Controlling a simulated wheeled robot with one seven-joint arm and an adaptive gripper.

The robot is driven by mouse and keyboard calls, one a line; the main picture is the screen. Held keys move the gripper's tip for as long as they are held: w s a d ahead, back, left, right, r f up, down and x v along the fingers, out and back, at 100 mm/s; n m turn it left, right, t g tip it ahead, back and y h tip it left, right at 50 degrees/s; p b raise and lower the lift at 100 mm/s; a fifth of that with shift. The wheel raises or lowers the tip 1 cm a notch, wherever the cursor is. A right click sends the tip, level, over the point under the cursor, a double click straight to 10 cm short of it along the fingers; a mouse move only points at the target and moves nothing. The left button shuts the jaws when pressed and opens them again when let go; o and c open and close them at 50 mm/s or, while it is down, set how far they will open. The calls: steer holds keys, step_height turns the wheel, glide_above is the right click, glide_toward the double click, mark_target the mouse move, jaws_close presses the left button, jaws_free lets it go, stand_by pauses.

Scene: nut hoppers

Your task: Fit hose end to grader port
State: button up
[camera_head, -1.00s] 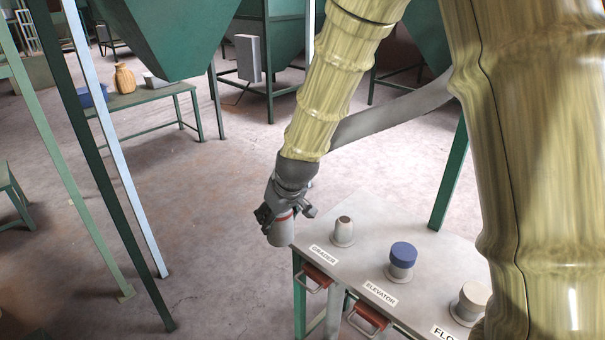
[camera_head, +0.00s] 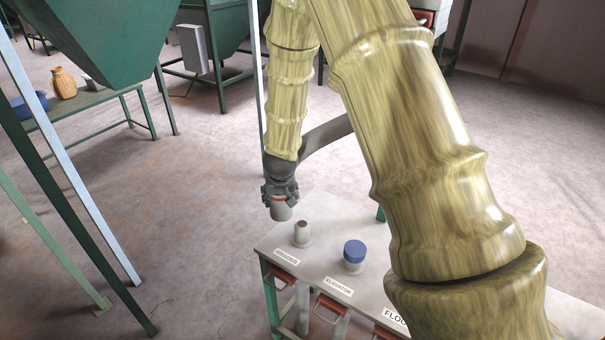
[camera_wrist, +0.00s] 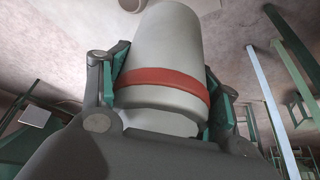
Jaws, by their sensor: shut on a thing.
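My gripper (camera_head: 281,196) is shut on the grey hose end (camera_head: 282,212), which points down near the back left edge of the table, left of and behind the grader port. In the wrist view the hose end (camera_wrist: 168,45) has a red band (camera_wrist: 165,84) and sits between both fingers. The grader port (camera_head: 302,235) is a short pale upright stub with a dark brown top, behind the GRADER label (camera_head: 286,256). The hose end appears apart from it; its exact height over the table is hard to tell.
The blue-capped elevator port (camera_head: 354,256) stands right of the grader port on the grey table (camera_head: 330,215). Red handles (camera_head: 283,280) hang along the front edge. My arm hides the table's right part. A bench (camera_head: 90,97) holds a vase and blue bowl at left.

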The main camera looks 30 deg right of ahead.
steer(key=s+d+r+m+h+p, duration=0.1)
steer(key=d+m+p, duration=0.1)
steer(key=d+p, duration=0.35)
steer(key=b, duration=0.8)
glide_above(302, 221)
steer(key=shift+m, duration=0.3)
steer(key=shift+s+d+f, duration=0.1)
steer(key=shift+f, duration=3.4)
steer(key=shift+f+b, duration=0.85)
steer(key=shift+f, duration=0.75)
steer(key=o, duration=1.5)
steer(key=shift+o, duration=0.2)
